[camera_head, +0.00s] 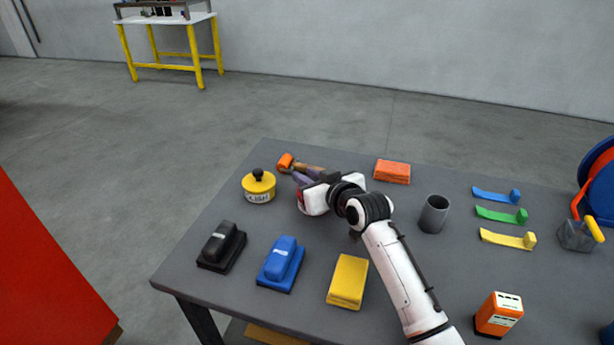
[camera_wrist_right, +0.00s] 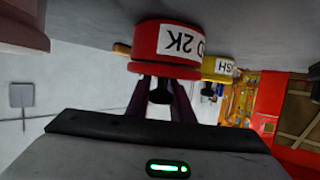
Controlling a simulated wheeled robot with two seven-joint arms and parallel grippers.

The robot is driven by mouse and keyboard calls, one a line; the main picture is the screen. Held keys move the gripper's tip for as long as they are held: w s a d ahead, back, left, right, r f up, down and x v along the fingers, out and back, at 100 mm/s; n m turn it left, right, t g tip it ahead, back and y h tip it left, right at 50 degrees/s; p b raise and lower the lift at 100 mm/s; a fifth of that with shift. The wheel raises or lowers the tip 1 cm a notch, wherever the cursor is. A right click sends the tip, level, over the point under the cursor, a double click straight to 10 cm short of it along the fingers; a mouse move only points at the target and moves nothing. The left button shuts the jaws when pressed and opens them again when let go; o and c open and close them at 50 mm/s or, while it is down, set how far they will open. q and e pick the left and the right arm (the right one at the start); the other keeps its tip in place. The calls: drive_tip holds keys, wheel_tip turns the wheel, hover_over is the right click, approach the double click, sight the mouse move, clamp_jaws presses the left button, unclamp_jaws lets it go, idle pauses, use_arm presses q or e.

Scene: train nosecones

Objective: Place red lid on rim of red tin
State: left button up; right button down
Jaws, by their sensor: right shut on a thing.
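In the right wrist view, which shows the scene upside down, my right gripper (camera_wrist_right: 160,92) is shut on the black knob of the red lid (camera_wrist_right: 165,69). The red tin (camera_wrist_right: 150,42) with a white label reading "2K" is directly beyond the lid. Lid and tin look lined up and touching at the rim; I cannot tell if the lid is fully seated. In the head view my right gripper (camera_head: 306,180) is near the far left of the table, and its hand hides most of the lid and tin. My left gripper is not in view.
The grey table (camera_head: 395,265) holds a yellow lidded tin (camera_head: 259,190) close left of the gripper and an orange-headed tool (camera_head: 285,161) behind. Black (camera_head: 221,247) and blue (camera_head: 281,264) blocks, a yellow block (camera_head: 348,281) and a grey cup (camera_head: 433,214) stand nearby.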

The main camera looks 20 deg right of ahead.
drive_tip(key=shift+f, duration=0.2)
drive_tip(key=c, duration=1.6)
unclamp_jaws()
drive_tip(key=shift+o, duration=0.2)
drive_tip(key=shift+r, duration=0.15)
drive_tip(key=shift+r, duration=0.2)
drive_tip(key=v, duration=1.2)
drive_tip(key=shift+f, duration=0.15)
